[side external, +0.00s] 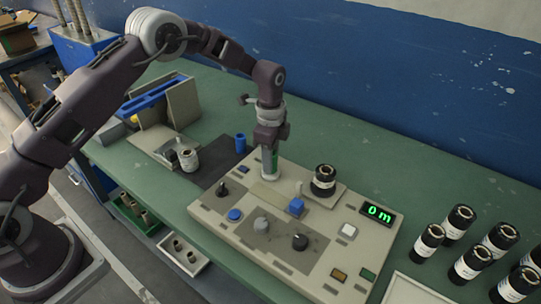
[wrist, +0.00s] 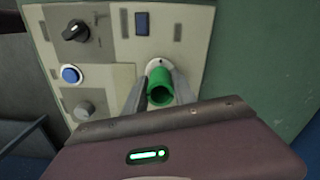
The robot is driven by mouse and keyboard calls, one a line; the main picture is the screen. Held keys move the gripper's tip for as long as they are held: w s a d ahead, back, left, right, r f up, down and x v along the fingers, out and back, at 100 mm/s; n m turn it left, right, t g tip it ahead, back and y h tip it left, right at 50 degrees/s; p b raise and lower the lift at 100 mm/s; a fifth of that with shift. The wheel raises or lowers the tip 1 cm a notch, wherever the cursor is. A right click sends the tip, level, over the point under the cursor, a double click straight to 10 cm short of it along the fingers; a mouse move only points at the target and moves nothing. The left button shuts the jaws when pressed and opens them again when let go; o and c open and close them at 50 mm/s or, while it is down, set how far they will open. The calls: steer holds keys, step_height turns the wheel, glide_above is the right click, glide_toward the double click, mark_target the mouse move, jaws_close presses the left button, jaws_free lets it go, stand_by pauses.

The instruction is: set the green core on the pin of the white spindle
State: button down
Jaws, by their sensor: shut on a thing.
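My gripper (wrist: 157,92) is shut on the green core (wrist: 160,88), a short open tube held between the two grey fingers. The white spindle (wrist: 160,63) shows as a pale round edge just beyond the core in the wrist view. In the side view my gripper (side external: 268,165) points down at the back left of the control panel, with a strip of the green core (side external: 275,160) beside the fingers. The core is over or at the spindle; I cannot tell whether it touches it.

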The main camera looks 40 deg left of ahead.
steer(key=shift+f, duration=0.35)
steer(key=shift+f, duration=0.1)
stand_by(0.4)
steer(key=shift+c, duration=2.3)
jaws_free()
steer(key=shift+r, duration=4.05)
steer(key=shift+r, duration=0.1)
